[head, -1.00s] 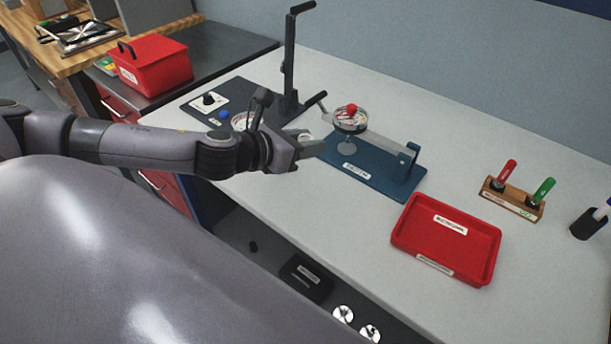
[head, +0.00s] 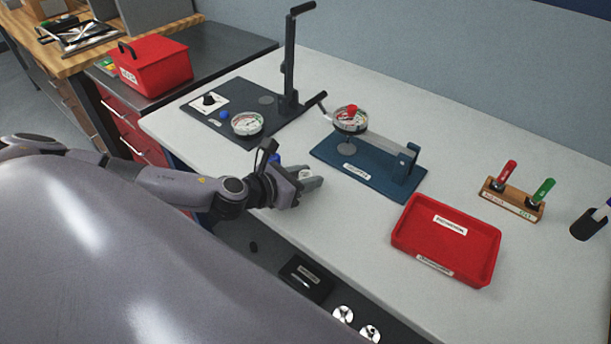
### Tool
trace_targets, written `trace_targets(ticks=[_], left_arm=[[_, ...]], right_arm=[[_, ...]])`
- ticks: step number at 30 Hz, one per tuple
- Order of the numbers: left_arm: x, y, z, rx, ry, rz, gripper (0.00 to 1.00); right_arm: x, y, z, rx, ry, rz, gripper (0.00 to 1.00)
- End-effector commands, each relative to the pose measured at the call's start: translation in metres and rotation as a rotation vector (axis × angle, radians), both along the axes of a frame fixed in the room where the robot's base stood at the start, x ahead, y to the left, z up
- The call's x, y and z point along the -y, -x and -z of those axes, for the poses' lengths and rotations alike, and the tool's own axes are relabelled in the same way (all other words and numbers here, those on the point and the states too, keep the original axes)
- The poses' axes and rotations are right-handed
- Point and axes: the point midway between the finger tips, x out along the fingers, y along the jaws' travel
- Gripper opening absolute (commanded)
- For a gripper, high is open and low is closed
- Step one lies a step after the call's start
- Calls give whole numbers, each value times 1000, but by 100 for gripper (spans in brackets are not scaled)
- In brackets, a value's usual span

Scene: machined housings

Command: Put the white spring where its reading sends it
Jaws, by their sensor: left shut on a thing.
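My left gripper (head: 314,180) is over the near edge of the white bench, in front of the blue gauge stand. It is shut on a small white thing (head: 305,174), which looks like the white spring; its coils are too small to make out. The blue-based gauge stand (head: 345,166) has a round dial (head: 350,120) with a red knob. To its left, a dark press stand (head: 289,75) with a lever carries another round dial (head: 247,123) on its base. A red labelled tray (head: 447,240) lies empty at the right. My right gripper is not in view.
A wooden rack (head: 513,201) holds a red and a green marker. A dark cup (head: 589,223) stands at the far right. A red lidded box (head: 151,64) is on the dark side surface. A black labelled tray (head: 306,279) and shiny round parts lie below the bench edge.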

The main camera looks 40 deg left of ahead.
Motion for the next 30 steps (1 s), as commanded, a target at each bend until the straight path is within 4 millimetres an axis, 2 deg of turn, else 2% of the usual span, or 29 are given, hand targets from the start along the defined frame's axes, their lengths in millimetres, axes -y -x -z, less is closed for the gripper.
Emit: trace_targets(ticks=[6, 7, 9, 21, 30], left_arm=[[0, 0, 5, 0, 0, 0, 0], [0, 0, 4, 0, 0, 0, 41], [0, 0, 4, 0, 0, 0, 60], [-1, 1, -2, -1, -1, 0, 60], [-12, 41, -15, -3, -5, 1, 60]], right_arm=[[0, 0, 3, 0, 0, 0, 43], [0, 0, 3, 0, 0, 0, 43], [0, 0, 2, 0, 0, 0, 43], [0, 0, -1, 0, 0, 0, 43], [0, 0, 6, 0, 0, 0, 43]])
